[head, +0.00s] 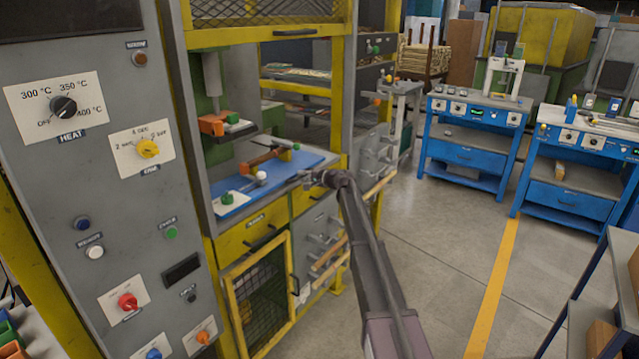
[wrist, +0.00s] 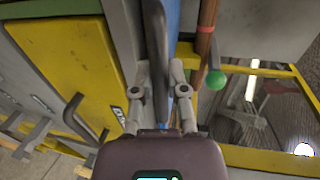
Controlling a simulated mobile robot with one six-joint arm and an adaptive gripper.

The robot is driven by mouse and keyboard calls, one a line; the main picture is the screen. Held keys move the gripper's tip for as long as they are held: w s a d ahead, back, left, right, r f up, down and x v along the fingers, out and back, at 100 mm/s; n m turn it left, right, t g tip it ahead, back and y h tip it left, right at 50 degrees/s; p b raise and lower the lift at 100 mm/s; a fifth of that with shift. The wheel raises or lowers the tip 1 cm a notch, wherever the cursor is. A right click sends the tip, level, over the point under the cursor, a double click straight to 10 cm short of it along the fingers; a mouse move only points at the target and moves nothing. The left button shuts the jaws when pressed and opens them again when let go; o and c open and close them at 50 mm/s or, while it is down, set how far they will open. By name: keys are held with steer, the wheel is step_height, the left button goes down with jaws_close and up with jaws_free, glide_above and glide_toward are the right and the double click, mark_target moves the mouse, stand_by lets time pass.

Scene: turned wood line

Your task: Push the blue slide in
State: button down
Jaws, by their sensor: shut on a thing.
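The blue slide (head: 308,160) is a flat blue plate on the press bed, reaching to the bed's front edge. A strip of its blue also shows in the wrist view (wrist: 172,18). My gripper (head: 306,179) is at the slide's front edge. In the wrist view, my gripper's fingers (wrist: 160,78) are on either side of a dark grey bar (wrist: 155,40), which looks like the slide's handle, and are shut on it. The lower part of the bar is hard to make out between the fingers.
An orange-brown bar (head: 262,160) and a white piece with a green knob (head: 229,200) lie at the slide. The press head (head: 225,122) hangs above. Yellow drawers (head: 255,232) are below. Grey floor (head: 440,260) to the right is open.

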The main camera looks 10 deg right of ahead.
mark_target(279, 169)
steer(key=x, duration=0.3)
steer(key=r+x, duration=0.1)
steer(key=x, duration=0.2)
steer(key=r+x, duration=0.1)
steer(key=x, duration=0.2)
steer(key=shift+w+a, duration=0.1)
steer(key=shift+w, duration=0.1)
steer(key=c, duration=0.6)
jaws_free()
steer(key=shift+w+a, duration=0.1)
steer(key=shift+a, duration=0.05)
steer(key=shift+c, duration=0.2)
steer(key=shift+s+d, duration=0.25)
steer(key=f+v, duration=0.2)
steer(key=v, duration=1.3)
steer(key=s+f+p+v, duration=0.1)
steer(key=f+v, duration=0.2)
steer(key=v, duration=1.2)
steer(key=shift+d+f, duration=0.15)
steer(key=shift+d, duration=0.2)
steer(key=shift+w, duration=0.1)
